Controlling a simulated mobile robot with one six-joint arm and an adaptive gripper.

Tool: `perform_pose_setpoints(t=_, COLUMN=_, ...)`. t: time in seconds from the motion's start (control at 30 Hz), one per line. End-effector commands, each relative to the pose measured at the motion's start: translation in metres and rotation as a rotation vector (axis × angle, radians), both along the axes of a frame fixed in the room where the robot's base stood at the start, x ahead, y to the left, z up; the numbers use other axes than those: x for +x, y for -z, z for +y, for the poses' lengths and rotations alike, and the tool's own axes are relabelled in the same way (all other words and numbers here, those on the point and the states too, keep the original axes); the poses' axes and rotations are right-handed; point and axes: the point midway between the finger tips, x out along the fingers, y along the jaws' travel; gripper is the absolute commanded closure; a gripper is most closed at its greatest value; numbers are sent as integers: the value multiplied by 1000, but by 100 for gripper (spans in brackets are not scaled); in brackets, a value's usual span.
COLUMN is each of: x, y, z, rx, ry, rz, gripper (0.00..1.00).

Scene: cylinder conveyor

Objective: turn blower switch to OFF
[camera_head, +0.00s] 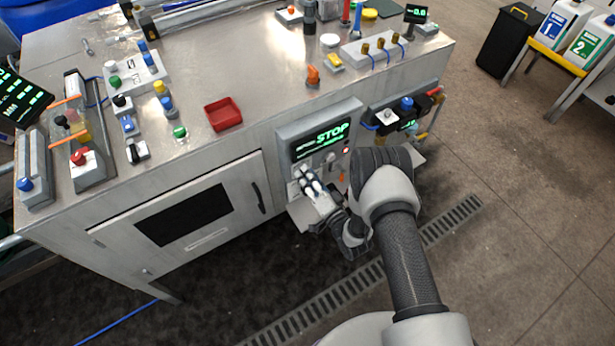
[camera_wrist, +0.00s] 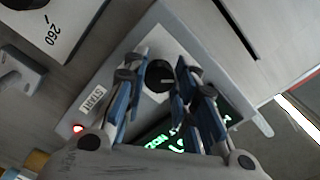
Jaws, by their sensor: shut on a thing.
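A grey control panel (camera_head: 284,131) with a green display reading STOP is on the front of the metal bench in the head view. My gripper (camera_head: 305,178) is at the lower left of this panel. In the wrist view, a round black knob (camera_wrist: 159,75), apparently the blower switch, sits on a pale plate of the panel. The two blue-grey fingers of my gripper (camera_wrist: 160,77) are on either side of the knob, shut on it. Its label and the direction it points cannot be read. In the head view the fingers hide the knob.
A START label (camera_wrist: 92,98) and a lit red lamp (camera_wrist: 78,128) are beside the fingers. A regulator unit (camera_head: 408,105) is right of the panel. A cabinet door (camera_head: 115,231) is left. A red tray (camera_head: 223,114) and several switches are on the bench top.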

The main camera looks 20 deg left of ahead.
Motion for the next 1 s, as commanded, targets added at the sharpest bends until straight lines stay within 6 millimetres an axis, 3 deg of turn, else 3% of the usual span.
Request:
perform_pose_setpoints(t=0.17, x=0, y=0, z=0, rx=0, ry=1, rz=0, gripper=98)
perform_pose_setpoints(t=0.2, x=0, y=0, z=0, rx=0, ry=1, rz=0, gripper=72)
perform_pose_setpoints(t=0.47, x=0, y=0, z=0, rx=1, ry=0, rz=1, gripper=55)
perform_pose_setpoints(t=0.8, x=-1, y=0, z=-2, rx=0, ry=1, rz=1, gripper=54)
perform_pose_setpoints(t=1.0, x=-17, y=1, z=-22, rx=0, ry=3, rz=5, gripper=54)
